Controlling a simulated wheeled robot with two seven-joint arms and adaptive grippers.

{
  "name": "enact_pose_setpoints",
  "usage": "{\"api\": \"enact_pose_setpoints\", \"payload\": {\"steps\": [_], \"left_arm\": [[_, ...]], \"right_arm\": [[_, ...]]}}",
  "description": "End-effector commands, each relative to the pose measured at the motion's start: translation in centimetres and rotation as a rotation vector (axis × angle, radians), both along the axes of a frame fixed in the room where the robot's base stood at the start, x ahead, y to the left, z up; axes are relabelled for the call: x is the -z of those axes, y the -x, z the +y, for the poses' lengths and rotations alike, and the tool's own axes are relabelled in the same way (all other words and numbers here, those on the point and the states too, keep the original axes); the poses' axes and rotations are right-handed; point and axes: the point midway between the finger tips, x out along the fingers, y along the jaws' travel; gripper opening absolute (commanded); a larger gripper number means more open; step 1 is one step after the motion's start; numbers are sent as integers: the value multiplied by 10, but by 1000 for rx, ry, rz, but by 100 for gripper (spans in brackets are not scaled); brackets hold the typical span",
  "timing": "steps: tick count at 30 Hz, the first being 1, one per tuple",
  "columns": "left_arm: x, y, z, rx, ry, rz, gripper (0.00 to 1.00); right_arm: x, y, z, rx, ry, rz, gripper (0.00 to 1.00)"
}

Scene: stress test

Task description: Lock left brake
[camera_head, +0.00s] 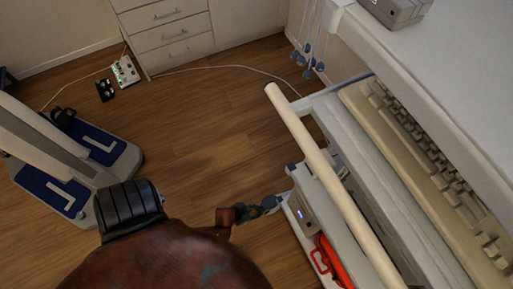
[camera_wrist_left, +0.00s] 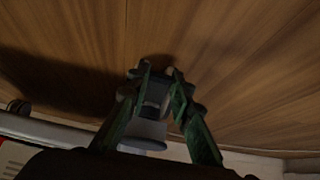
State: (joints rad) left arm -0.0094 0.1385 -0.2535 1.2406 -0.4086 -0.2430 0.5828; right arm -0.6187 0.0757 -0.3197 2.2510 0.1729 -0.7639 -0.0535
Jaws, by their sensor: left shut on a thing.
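The cart (camera_head: 330,155) stands at the right in the head view, with a pale round handle bar along its near side. My left gripper (camera_head: 268,205) is small and dark there, low beside the cart's lower corner; my own arm partly covers the area. In the left wrist view my left gripper (camera_wrist_left: 160,75) has its two green fingers on either side of a grey caster-like part with a dark middle, probably the left brake (camera_wrist_left: 152,108). The fingers are closed on it. Fine details of the brake are too dark to tell. My right gripper is not in view.
The cart holds a beige keyboard (camera_head: 430,150) and a red item (camera_head: 333,262) on a lower level. A white drawer unit (camera_head: 170,38) and power strip (camera_head: 125,71) are at the back. A blue-and-white footed stand (camera_head: 75,170) is at left. Open wood floor lies between.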

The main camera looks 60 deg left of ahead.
Motion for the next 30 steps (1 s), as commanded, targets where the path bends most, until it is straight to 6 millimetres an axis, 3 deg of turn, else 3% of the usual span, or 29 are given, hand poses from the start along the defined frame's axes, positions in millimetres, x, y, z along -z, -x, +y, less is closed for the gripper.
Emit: {"api": "enact_pose_setpoints", "payload": {"steps": [1,2,9,21,30], "left_arm": [[1,1,-1,0,2,2,0],[1,1,-1,0,2,2,21],[1,0,-1,1,1,1,37],[-5,4,1,0,0,0,38],[-46,33,3,1,0,1,38]], "right_arm": [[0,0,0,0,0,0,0],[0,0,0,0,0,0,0],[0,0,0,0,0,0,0],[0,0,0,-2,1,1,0],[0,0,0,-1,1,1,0]]}}
